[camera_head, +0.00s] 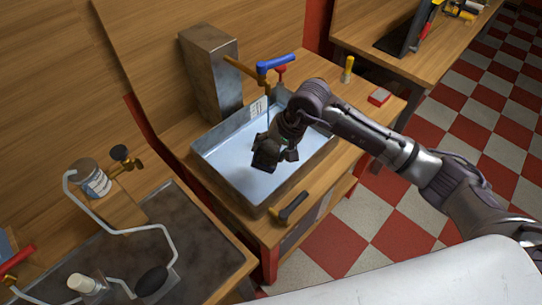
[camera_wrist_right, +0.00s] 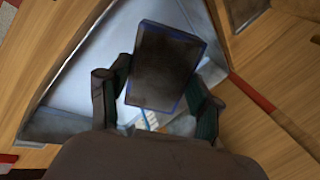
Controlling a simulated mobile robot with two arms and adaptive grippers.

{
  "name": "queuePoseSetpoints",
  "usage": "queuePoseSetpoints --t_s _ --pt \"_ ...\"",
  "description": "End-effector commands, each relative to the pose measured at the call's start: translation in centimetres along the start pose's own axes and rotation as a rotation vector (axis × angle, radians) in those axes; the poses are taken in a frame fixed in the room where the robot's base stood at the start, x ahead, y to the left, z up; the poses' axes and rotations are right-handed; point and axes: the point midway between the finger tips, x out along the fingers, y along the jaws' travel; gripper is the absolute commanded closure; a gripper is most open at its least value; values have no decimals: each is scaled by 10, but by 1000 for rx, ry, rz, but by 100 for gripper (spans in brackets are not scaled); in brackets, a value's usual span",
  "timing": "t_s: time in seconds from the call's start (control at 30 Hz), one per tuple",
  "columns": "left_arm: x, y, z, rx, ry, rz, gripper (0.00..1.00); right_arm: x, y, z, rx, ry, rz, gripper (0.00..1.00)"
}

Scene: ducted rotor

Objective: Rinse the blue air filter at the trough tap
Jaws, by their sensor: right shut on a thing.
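The blue air filter (camera_wrist_right: 166,66) is a dark, dirty rectangular panel with a thin blue rim. My right gripper (camera_wrist_right: 160,95) is shut on it, one finger on each side. In the head view my right gripper (camera_head: 277,148) is over the metal trough (camera_head: 226,178), and the filter (camera_head: 265,154) shows as a dark block at its tip. The trough's inside looks pale blue. The brass tap (camera_head: 245,73) with a blue lever (camera_head: 276,63) rises behind the trough, behind my right gripper. I cannot tell whether water touches the filter. My left gripper is not in view.
A tall metal block (camera_head: 208,70) stands behind the trough's left side. A black-handled tool (camera_head: 289,207) lies at the front edge. A dark tray (camera_head: 190,235) with bent tubing is at left.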

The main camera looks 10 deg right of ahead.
Motion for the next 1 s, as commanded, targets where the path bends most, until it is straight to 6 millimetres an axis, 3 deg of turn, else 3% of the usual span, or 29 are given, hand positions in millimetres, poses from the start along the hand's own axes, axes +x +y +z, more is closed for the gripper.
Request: queuePoseSetpoints --t_s 0.53,1.0 --pt "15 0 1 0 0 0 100 19 -7 -52 1 -1 -1 73" --pt "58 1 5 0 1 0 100 32 -10 -84 -2 1 0 73"
